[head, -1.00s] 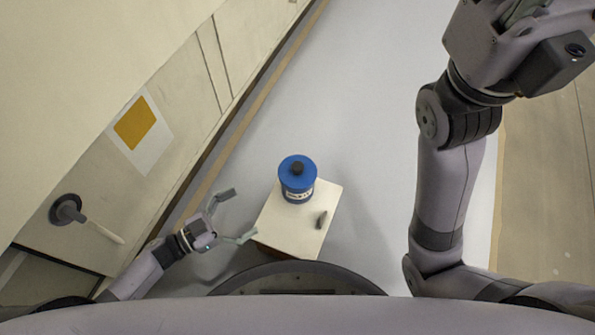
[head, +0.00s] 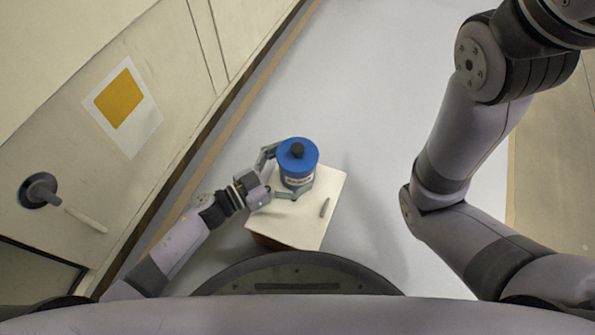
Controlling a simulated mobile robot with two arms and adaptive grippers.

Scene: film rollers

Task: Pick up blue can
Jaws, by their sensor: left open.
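The blue can (head: 297,157) has a dark knob on its lid and a pale label low on its side. It stands upright on a small cream-topped table (head: 311,226) in the head view. My left gripper (head: 286,172) is open, with one finger on the far left side of the can and the other in front of its lower part. The fingers reach around the can, but I cannot tell whether they touch it. My right arm rises on the right side, and its gripper is out of the picture.
A cream wall with a door handle (head: 41,190) and a yellow-and-white sign (head: 120,103) runs along the left. The grey floor (head: 375,110) behind and right of the table is clear.

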